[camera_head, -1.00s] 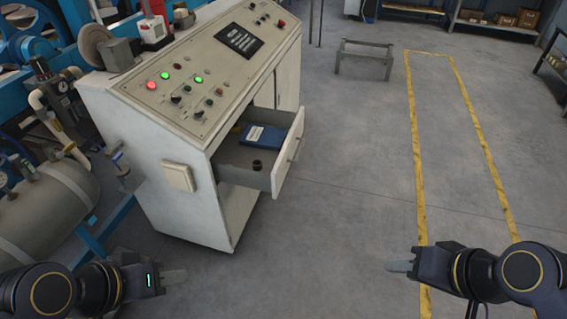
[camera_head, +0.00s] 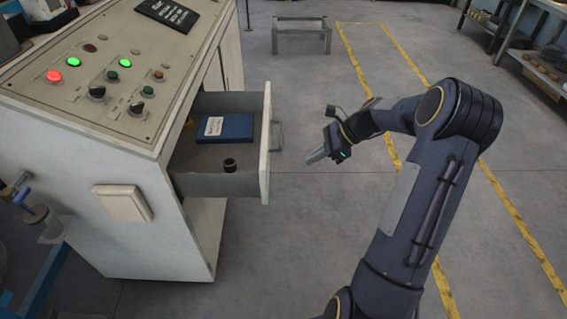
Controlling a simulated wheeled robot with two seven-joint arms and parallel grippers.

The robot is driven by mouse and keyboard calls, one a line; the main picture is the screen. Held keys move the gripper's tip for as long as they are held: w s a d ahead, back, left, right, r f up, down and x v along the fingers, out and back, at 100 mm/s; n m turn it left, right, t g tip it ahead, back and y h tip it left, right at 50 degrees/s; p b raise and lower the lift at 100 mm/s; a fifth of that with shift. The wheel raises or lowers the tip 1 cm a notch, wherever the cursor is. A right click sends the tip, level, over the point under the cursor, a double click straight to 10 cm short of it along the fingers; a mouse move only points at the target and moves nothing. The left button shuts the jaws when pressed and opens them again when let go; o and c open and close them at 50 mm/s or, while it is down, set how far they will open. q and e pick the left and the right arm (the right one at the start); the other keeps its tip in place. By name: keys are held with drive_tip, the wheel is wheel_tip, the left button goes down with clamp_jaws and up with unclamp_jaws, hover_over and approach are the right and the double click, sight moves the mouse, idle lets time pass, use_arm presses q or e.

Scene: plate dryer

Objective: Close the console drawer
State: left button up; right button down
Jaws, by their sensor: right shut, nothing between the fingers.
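The console (camera_head: 150,225) is a cream cabinet with a sloped control panel, on the left of the head view. Its drawer (camera_head: 218,186) is pulled out to the right. The drawer front (camera_head: 265,150) carries a metal handle (camera_head: 279,136) on its outer side. A blue book (camera_head: 236,131) and a small dark cylinder (camera_head: 230,165) lie in the drawer. My right gripper (camera_head: 315,157) is shut and empty, a short way right of the drawer front and apart from it, with its fingers pointing left. My left gripper is not in view.
A white box (camera_head: 123,203) sticks out from the console's near side. A low metal frame (camera_head: 301,34) stands at the back. Shelves (camera_head: 545,70) line the far right. The grey floor (camera_head: 300,235) right of the drawer is clear.

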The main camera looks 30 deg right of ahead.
drive_tip(key=w+a+r+x, duration=0.1)
drive_tip(key=r+x, duration=0.1)
drive_tip(key=x, duration=0.9)
drive_tip(key=shift+a+f+b, duration=0.2)
drive_tip(key=shift+a+b, duration=0.2)
drive_tip(key=shift+a, duration=0.2)
drive_tip(key=shift+w+a, duration=0.1)
drive_tip(key=shift+w, duration=0.05)
drive_tip(key=w+a+p, duration=0.2)
drive_tip(key=w+a, duration=0.2)
drive_tip(key=a, duration=0.3)
drive_tip(key=w+a+p, duration=0.2)
drive_tip(key=w+a, duration=0.3)
drive_tip(key=a, duration=0.3)
drive_tip(key=w+a+p, duration=0.2)
drive_tip(key=w+a, duration=0.3)
drive_tip(key=a, duration=0.3)
drive_tip(key=shift+w, duration=0.1)
drive_tip(key=shift+a+r, duration=0.1)
drive_tip(key=shift+a, duration=0.1)
drive_tip(key=shift+a+r, duration=0.1)
